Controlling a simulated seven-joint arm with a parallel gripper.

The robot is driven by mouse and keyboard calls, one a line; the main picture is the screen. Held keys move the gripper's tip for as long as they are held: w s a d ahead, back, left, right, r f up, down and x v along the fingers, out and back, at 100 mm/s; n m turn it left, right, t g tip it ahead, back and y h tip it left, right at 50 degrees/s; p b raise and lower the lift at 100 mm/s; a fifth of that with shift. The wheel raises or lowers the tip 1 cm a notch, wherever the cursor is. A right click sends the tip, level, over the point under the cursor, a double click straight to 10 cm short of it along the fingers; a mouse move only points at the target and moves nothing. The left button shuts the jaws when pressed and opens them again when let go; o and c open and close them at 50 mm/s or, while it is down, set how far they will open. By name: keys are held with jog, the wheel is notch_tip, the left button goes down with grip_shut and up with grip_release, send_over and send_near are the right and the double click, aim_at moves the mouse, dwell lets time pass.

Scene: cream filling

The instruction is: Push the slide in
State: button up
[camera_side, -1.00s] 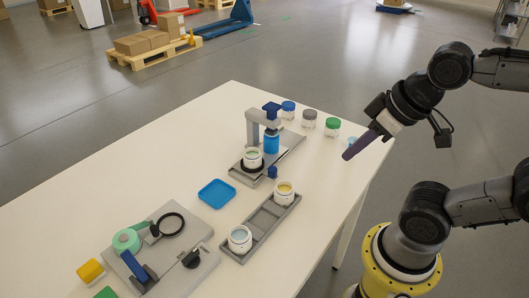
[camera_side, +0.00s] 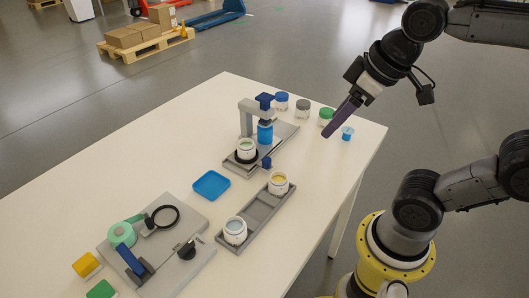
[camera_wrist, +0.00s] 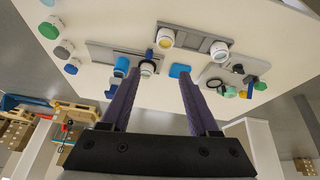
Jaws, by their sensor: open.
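The filling station (camera_side: 286,132) is a grey base with a grey post, a blue top and a blue cylinder (camera_side: 265,132) under its arm. An open white jar (camera_side: 246,149) with pale green content stands in a dark ring at the station's near end, apart from the cylinder. A blue knob (camera_side: 266,163) sits at the base's near side; I take it as part of the slide, whose exact position I cannot tell. My gripper (camera_side: 328,133) is open and empty, in the air right of the station. Its two purple fingers also show in the wrist view (camera_wrist: 159,72).
Jars with blue (camera_side: 281,98), grey (camera_side: 303,104) and green (camera_side: 327,114) lids stand behind the station. A small blue cup (camera_side: 347,132) stands near the right edge. A grey rack (camera_side: 258,209) holds two open jars. A blue tray (camera_side: 211,185) lies left of it.

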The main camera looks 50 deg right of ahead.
jog(key=w+n+g, duration=0.1)
jog(key=w+g, duration=0.1)
jog(key=w, duration=0.8)
jog(key=g, duration=0.3)
send_over(266, 159)
notch_tip(266, 159, down, 7)
notch_tip(266, 159, down, 14)
jog(key=shift+d+r, duration=0.1)
jog(key=shift+r, duration=0.1)
jog(key=shift+c, duration=0.4)
grip_shut()
